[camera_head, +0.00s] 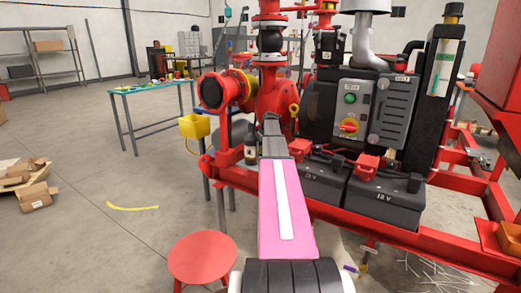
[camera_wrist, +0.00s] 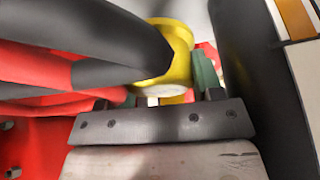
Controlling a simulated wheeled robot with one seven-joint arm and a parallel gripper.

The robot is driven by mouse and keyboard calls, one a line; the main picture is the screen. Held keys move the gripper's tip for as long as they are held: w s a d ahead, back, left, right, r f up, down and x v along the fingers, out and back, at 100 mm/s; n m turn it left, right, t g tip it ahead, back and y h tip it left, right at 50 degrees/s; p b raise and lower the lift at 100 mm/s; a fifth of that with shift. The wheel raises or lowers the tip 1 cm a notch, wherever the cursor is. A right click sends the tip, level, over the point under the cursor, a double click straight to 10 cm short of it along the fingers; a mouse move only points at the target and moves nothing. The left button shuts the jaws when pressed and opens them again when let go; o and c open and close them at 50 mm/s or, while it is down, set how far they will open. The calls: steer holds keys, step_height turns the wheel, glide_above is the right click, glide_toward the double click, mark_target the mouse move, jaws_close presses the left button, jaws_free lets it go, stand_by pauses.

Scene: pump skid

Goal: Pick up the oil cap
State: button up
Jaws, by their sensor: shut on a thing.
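The oil cap shows in the wrist view as a yellow rounded piece (camera_wrist: 178,42) with a pale round face at its lower side. My gripper (camera_wrist: 180,88) is shut on it. A green finger shows at the cap's right; black hoses cover the left finger and part of the cap. In the head view my gripper (camera_head: 271,122) reaches in front of the red pump and engine, and the cap is hidden behind it. Whether the cap is still seated cannot be told.
Black and red cables (camera_wrist: 90,45) run close to my gripper. Two 12 V batteries (camera_head: 383,198) with red terminal covers stand on the red skid frame (camera_head: 400,237). A dark bottle (camera_head: 250,153) is left of my arm. A red stool (camera_head: 203,257) stands below; open floor lies left.

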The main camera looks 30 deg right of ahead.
step_height(320, 180, up, 17)
stand_by(0.5)
